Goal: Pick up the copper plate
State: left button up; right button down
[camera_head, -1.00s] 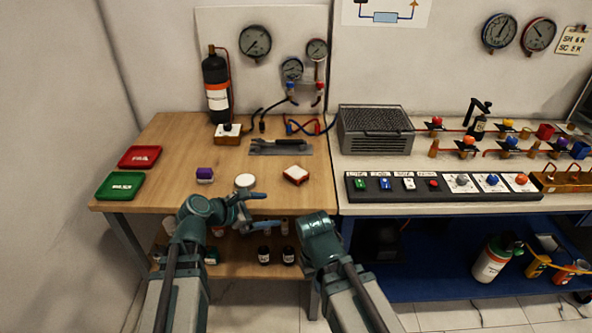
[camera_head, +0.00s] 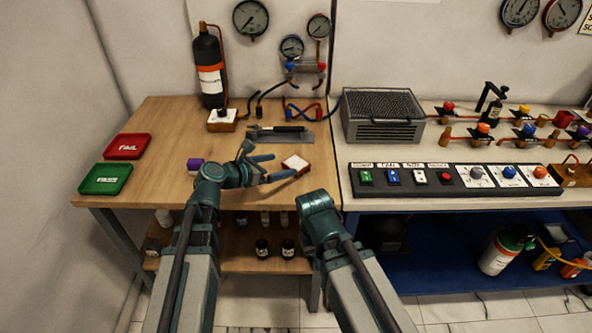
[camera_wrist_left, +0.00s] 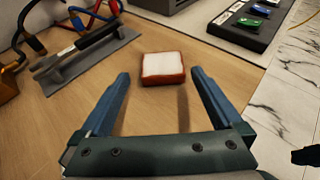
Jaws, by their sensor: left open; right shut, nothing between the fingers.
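The copper plate (camera_head: 295,164) looks like a small square block with red-brown sides and a white top. It lies on the wooden bench near its right front edge, and in the left wrist view the plate (camera_wrist_left: 163,74) sits just ahead of the fingers, between their lines. My left gripper (camera_head: 283,166) is open and empty, its tips close to the near side of the plate; no contact shows. The left gripper's fingers (camera_wrist_left: 160,80) are spread wider than the plate. My right arm ends low at the bench front; its gripper fingers are hidden.
A grey tray (camera_head: 294,140) with a dark-handled tool lies behind the plate. Green (camera_head: 105,179) and red (camera_head: 128,146) trays stand at the left. A switch panel (camera_head: 455,179) is on the right bench.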

aim_at(296, 162)
pick_arm(q)
jog(key=shift+b+x, duration=0.3)
jog(key=shift+x, duration=1.05)
jog(key=shift+w+d+f+b, duration=0.3)
jog(key=shift+b, duration=0.05)
jog(key=b+x, duration=0.2)
jog(key=x, duration=0.2)
jog(key=shift+d+f, duration=0.15)
jog(key=shift+c, duration=0.4)
grip_shut()
